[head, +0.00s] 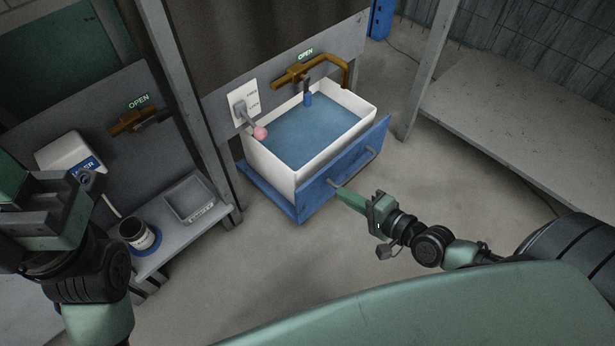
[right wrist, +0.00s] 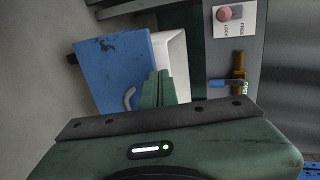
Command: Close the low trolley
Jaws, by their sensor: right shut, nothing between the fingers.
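The low trolley is a white tub with blue water and a blue front panel (head: 350,160) that has a grey handle (head: 371,153) on it. It stands out from the grey frame. The blue panel (right wrist: 112,75) and the curved handle (right wrist: 129,98) also show in the right wrist view. My right gripper (head: 332,184) is shut and empty, its tips close to the panel's outer face, left of the handle in the head view. I cannot tell whether they touch it. My left gripper (head: 50,195) is at the far left, away from the trolley; its jaws are unclear.
A lever with a pink knob (head: 260,132) sits on a white plate beside the tub; the right wrist view shows its FREE and LOCK label (right wrist: 234,20). A brass tap (head: 310,68) hangs above. A bench (head: 180,235) with a grey tray is left. Floor in front is clear.

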